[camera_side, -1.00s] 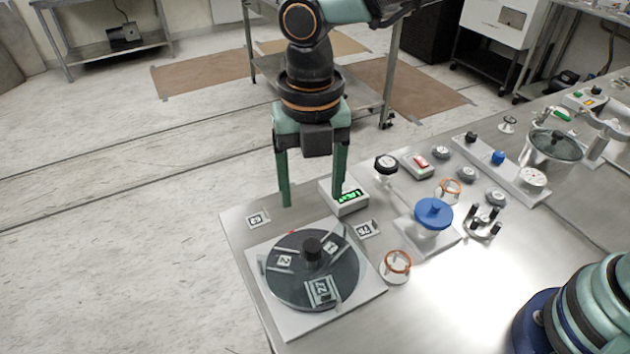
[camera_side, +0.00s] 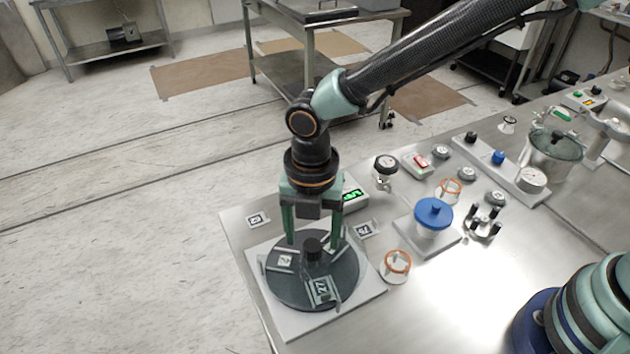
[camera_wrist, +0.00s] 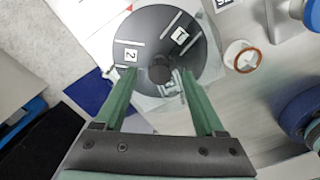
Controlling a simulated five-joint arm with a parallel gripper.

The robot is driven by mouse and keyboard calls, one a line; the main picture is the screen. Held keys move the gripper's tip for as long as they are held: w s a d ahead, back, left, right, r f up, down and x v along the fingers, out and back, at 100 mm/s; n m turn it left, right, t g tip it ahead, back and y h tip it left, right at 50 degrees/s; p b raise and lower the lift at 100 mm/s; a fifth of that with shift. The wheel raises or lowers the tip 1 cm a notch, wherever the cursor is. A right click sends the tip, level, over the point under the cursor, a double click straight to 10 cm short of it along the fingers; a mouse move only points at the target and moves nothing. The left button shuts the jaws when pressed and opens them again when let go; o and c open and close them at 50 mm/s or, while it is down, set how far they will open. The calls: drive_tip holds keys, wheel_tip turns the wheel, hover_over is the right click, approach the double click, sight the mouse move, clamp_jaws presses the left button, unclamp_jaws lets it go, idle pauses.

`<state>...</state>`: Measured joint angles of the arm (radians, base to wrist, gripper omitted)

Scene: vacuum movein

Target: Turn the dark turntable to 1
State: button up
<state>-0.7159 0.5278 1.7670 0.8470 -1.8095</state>
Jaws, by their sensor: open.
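The dark turntable (camera_side: 290,295) is a round disc with a black centre knob (camera_side: 312,250), set on a white square base (camera_side: 362,291). I cannot tell whether the fingertips touch the disc.
A small box with a green display (camera_side: 354,196) stands behind the disc. An orange ring on a stand (camera_side: 397,262) and a blue-topped pot (camera_side: 433,212) stand to the right. Small number cards (camera_side: 258,220) lie near the bench's left edge.

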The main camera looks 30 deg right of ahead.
drive_tip(key=shift+f, duration=0.9)
clamp_jaws()
idle(0.9)
